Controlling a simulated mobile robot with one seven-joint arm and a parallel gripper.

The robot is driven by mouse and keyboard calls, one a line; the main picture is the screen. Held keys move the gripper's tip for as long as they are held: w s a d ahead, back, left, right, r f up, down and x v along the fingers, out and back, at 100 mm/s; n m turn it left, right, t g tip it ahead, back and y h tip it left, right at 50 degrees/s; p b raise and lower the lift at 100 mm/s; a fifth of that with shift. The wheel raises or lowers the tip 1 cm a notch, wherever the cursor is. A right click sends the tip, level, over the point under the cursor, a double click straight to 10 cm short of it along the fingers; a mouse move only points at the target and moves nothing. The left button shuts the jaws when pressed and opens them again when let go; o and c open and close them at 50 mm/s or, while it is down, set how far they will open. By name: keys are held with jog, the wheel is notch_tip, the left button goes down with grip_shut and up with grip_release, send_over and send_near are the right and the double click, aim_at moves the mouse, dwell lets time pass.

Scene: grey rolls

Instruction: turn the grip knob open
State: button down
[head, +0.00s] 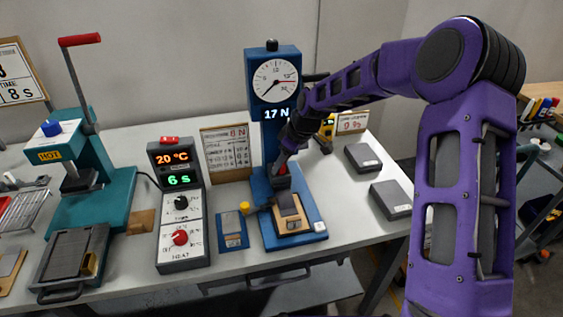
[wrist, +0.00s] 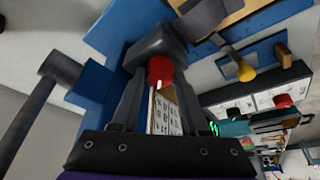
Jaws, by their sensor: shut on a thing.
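The blue force tester (head: 271,150) stands mid-table in the head view, with a round dial and a "17 N" readout. A red knob (wrist: 160,70) sits on its dark clamp block (wrist: 155,45); I take it for the grip knob. It also shows small in the head view (head: 281,169). My gripper (wrist: 159,77) has a finger on each side of the red knob and is shut on it. The fingers cover its sides, so its turn angle cannot be told. Below the clamp, a grey piece (head: 288,206) lies on a tan block on the tester's base.
A yellow-knobbed lever (head: 244,208) is close to the clamp on the left. A control box (head: 180,215) reads "20 °C" and "6 s". A teal press (head: 90,180) stands at left. Two dark grey boxes (head: 391,199) lie at right. A sign (head: 226,153) stands behind.

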jog(key=shift+c, duration=2)
grip_release()
jog(key=p+v, duration=0.1)
jog(key=v, duration=1.6)
jog(key=shift+r, duration=0.2)
